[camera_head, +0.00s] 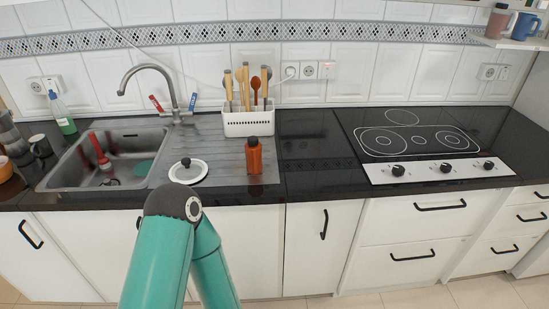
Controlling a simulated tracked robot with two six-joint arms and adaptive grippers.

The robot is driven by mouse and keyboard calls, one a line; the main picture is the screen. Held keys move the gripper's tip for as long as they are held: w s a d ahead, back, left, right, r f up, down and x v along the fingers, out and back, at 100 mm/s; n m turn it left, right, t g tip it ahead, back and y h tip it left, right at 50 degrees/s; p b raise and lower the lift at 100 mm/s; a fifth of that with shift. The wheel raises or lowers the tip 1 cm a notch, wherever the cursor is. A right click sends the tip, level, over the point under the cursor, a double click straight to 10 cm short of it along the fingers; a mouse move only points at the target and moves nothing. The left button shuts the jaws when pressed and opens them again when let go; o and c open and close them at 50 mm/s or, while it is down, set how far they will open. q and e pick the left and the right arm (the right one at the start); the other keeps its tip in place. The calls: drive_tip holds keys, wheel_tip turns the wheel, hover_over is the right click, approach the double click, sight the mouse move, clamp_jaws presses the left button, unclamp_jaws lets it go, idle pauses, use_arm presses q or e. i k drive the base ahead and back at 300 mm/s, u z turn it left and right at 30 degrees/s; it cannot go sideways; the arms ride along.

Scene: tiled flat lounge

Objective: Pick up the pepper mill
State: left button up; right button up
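An orange-brown, bottle-shaped object with a dark top (254,157) stands upright at the front right of the sink's drainboard. It looks like the pepper mill, but the view is too coarse to be sure. A bent teal link of one of my arms rises from the bottom of the view, in front of the cabinets. Its dark elbow joint is left of and nearer than this object, apart from it in the picture. Neither of my grippers shows, so I cannot see their fingers or anything in them.
A white lid with a black knob (201,168) lies left on the drainboard (215,148). Behind stands a white utensil holder (248,123). The sink (68,174) is left and the hob (390,123) right. The black counter (312,150) between is clear. A shelf (510,43) holds a mug.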

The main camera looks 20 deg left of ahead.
sight(254, 160)
drive_tip(key=z, duration=0.3)
drive_tip(key=i, duration=1.05)
drive_tip(key=u, duration=0.6)
